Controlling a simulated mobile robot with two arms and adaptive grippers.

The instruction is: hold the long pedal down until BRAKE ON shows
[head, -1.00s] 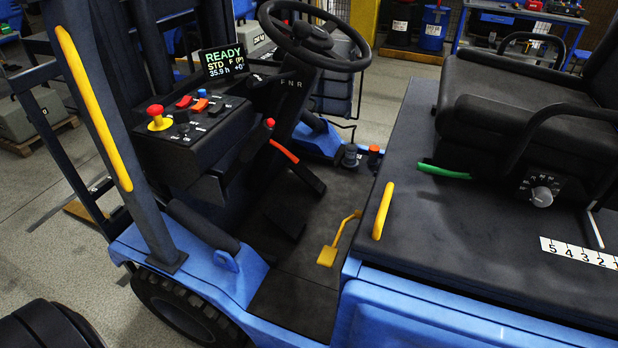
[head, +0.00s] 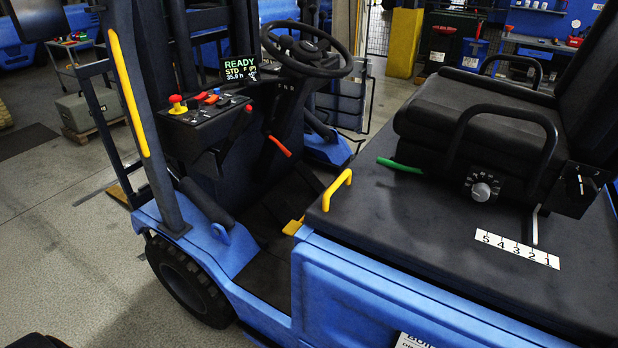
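The blue truck's display (head: 240,68) shows READY, STD and 35.9 h; I see no BRAKE ON on it. In the footwell, a yellow pedal (head: 293,226) shows partly above the edge of the seat base, with its arm mostly hidden. Dark pedals lie in shadow on the dark floor (head: 262,268), and I cannot tell clearly which one is the long pedal. Neither of my grippers is in view, and nothing is seen touching the pedals.
The steering wheel (head: 306,48) and control console (head: 205,115) stand before the footwell. Open floor (head: 75,250) lies at left.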

